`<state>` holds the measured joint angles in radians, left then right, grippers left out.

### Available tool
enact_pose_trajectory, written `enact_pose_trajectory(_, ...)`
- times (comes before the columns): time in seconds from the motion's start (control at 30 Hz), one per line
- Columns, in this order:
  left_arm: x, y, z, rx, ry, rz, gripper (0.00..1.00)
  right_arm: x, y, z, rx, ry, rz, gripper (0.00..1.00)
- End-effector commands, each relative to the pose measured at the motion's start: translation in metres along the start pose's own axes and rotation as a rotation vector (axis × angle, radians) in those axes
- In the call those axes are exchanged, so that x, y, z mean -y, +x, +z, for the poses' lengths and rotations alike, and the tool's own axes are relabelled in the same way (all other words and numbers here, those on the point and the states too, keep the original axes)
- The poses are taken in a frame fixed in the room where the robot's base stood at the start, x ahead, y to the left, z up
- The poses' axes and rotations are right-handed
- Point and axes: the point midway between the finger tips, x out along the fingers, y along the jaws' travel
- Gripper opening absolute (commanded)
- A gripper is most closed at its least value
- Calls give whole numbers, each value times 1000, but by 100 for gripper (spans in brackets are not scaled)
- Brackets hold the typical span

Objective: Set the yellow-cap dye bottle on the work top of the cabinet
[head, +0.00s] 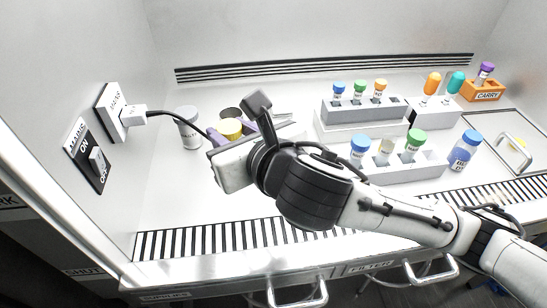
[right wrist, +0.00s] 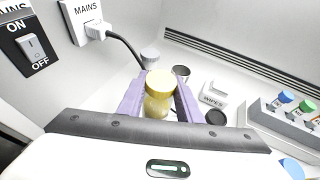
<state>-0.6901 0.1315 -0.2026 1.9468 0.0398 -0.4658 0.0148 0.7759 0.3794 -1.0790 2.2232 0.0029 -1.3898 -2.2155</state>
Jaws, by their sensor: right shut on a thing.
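The yellow-cap dye bottle (head: 231,127) is between the purple fingers of my right gripper (head: 232,132) at the left of the cabinet. In the right wrist view, the fingers (right wrist: 158,100) are shut on the bottle (right wrist: 159,92), and its yellow cap stands up between them. The bottle looks upright. The work top (head: 175,195) of the cabinet is white. The bottle's base is hidden, so I cannot tell whether it touches the work top. My left gripper is not in view.
A grey-lidded jar (head: 188,130) stands left of my gripper. A black cable runs from the wall plug (head: 133,116) behind it. Racks of capped vials (head: 365,108) and a blue-cap bottle (head: 464,150) stand to the right. The front left work top is clear, behind a striped grille (head: 210,238).

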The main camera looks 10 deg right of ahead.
Motion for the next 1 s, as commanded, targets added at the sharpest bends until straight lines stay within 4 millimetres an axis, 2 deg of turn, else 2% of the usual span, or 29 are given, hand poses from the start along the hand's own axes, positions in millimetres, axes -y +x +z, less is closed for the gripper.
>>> enact_pose_trajectory(0.2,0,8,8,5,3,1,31,1,16,-40,-7,1,-2,8)
enact_pose_trajectory(0.47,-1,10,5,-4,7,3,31,1,25,-62,-4,1,-2,8)
enact_pose_trajectory(0.7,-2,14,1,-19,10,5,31,1,36,-91,-5,2,-2,8)
enact_pose_trajectory(1.0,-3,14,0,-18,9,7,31,1,37,-91,-2,1,-1,8)
